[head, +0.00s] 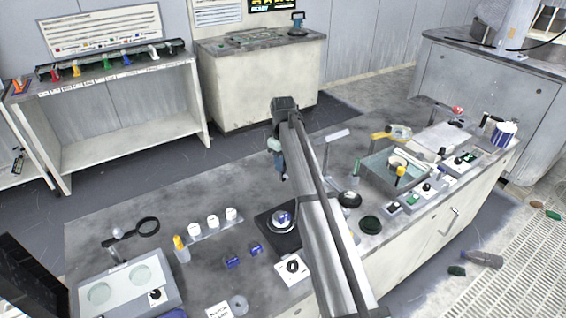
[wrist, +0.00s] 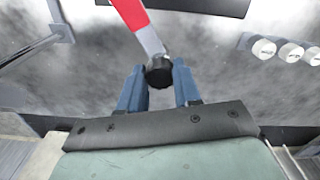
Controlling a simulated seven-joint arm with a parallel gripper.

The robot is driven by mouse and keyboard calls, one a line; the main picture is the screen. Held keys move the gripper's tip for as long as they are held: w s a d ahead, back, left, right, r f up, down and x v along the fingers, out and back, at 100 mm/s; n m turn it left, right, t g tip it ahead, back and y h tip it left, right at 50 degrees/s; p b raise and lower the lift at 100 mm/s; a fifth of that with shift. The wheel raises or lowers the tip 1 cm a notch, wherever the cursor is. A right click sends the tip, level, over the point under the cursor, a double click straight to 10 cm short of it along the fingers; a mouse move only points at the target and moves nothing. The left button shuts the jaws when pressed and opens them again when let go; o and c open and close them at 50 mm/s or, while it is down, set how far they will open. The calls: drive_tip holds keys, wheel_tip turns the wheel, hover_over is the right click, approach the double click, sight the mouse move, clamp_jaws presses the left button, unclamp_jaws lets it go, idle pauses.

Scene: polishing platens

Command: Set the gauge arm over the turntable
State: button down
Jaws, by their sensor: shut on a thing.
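The gauge arm (wrist: 143,30) is a red and white bar with a black knob (wrist: 159,72) at its near end in the wrist view. My gripper (wrist: 159,84) has blue fingers on either side of this knob and is shut on it. In the head view my gripper (head: 281,168) is over the far part of the bench, and my own arm hides the gauge arm. The turntable (head: 282,218) looks to be the blue and white disc on a black square base, partly beside my arm. A dark slab (wrist: 185,5) at the top of the wrist view may be that base.
Three white-capped jars (head: 213,221) stand left of the turntable. Two small blue blocks (head: 233,262) lie in front of them. A grey stand with a bar (wrist: 60,33) is at the wrist view's left. A glass tray (head: 395,170) is to the right.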

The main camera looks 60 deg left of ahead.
drive_tip(key=shift+s, duration=0.1)
drive_tip(key=s+d+n, duration=0.7)
drive_tip(key=d+n, duration=0.5)
drive_tip(key=shift+d, duration=0.45)
idle(0.4)
drive_tip(key=c, duration=0.8)
unclamp_jaws()
wheel_tip(320, 180, up, 14)
drive_tip(key=shift+f, duration=0.1)
